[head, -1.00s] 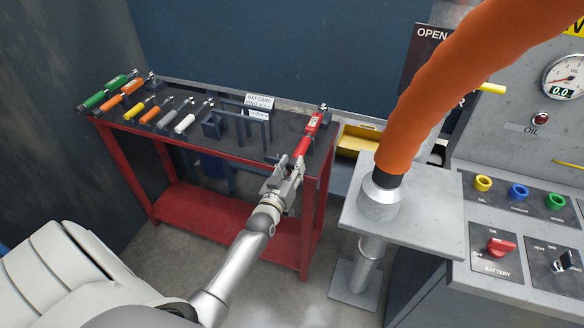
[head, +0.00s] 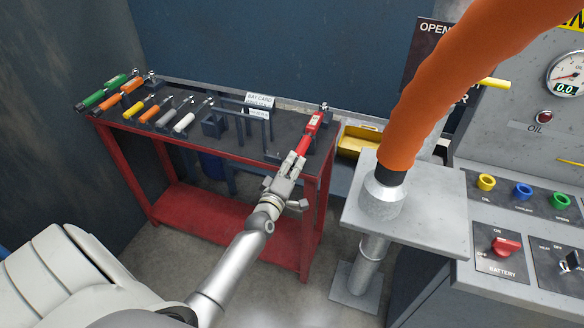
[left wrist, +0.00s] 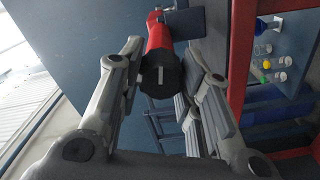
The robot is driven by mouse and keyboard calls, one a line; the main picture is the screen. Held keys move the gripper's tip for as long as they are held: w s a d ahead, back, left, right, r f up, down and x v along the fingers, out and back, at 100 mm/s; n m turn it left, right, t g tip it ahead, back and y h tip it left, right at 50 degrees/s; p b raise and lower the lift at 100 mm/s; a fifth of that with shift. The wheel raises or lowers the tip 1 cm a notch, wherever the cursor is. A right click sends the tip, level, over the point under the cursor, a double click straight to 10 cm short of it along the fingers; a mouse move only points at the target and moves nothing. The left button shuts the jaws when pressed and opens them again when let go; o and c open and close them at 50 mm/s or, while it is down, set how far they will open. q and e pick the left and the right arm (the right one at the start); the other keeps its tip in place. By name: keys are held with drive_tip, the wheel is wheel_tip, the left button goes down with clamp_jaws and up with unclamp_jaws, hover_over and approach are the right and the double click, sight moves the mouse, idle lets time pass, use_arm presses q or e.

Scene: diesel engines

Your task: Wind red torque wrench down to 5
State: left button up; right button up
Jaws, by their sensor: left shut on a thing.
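The red torque wrench (head: 308,135) lies at the right end of the red-framed bench, its head toward the back and its handle end toward me. My left gripper (head: 296,166) is at the handle end, shut on it. In the left wrist view the red wrench (left wrist: 157,36) runs away from the camera, and its dark round end cap sits between the fingers of my left gripper (left wrist: 158,85). The scale on the wrench is too small to read. My right gripper is not in view.
The bench (head: 235,148) also holds several other coloured wrenches (head: 150,108) on the left and a small card (head: 260,100). A grey pedestal (head: 425,205) with a thick orange arm above stands right of the bench. A control panel (head: 520,200) is at far right.

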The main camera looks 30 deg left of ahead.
use_arm(q)
drive_tip(key=shift+n, duration=1.1)
drive_tip(key=o, duration=1)
drive_tip(key=v, duration=1.2)
